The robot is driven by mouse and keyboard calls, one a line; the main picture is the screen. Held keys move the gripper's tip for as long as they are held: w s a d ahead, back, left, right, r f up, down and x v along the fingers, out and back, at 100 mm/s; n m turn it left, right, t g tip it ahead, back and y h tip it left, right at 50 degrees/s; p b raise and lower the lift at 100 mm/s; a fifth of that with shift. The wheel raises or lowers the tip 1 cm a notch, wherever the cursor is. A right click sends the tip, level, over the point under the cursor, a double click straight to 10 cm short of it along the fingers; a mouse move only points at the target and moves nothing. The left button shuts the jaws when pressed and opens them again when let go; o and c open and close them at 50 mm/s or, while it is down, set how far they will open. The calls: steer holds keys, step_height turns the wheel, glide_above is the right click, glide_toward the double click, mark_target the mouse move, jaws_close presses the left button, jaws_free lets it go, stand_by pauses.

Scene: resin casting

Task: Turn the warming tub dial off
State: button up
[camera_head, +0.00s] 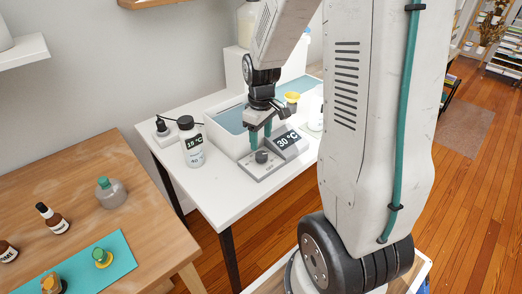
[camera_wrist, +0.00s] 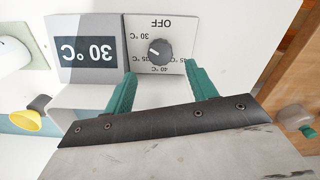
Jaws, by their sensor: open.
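The warming tub dial (camera_head: 262,156) is a dark round knob on a grey panel at the front of the white tub (camera_head: 213,122). In the wrist view the dial (camera_wrist: 160,48) shows upside-down labels around it, with OFF at the picture's top. Its light pointer mark faces left, near the 30 °C label and away from OFF. The tub display (camera_wrist: 88,50) reads 30 °C. My gripper (camera_head: 260,139) is pointed down just above the dial. In the wrist view its teal fingers (camera_wrist: 160,78) are spread and empty, apart from the knob.
A yellow cup (camera_head: 292,97) sits by the tub's right side. The white table (camera_head: 222,204) is clear in front of the panel. A wooden table (camera_head: 75,190) holds several bottles.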

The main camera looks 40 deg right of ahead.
mark_target(261, 154)
step_height(261, 154, down, 6)
steer(key=shift+r, duration=0.1)
steer(key=c, duration=1)
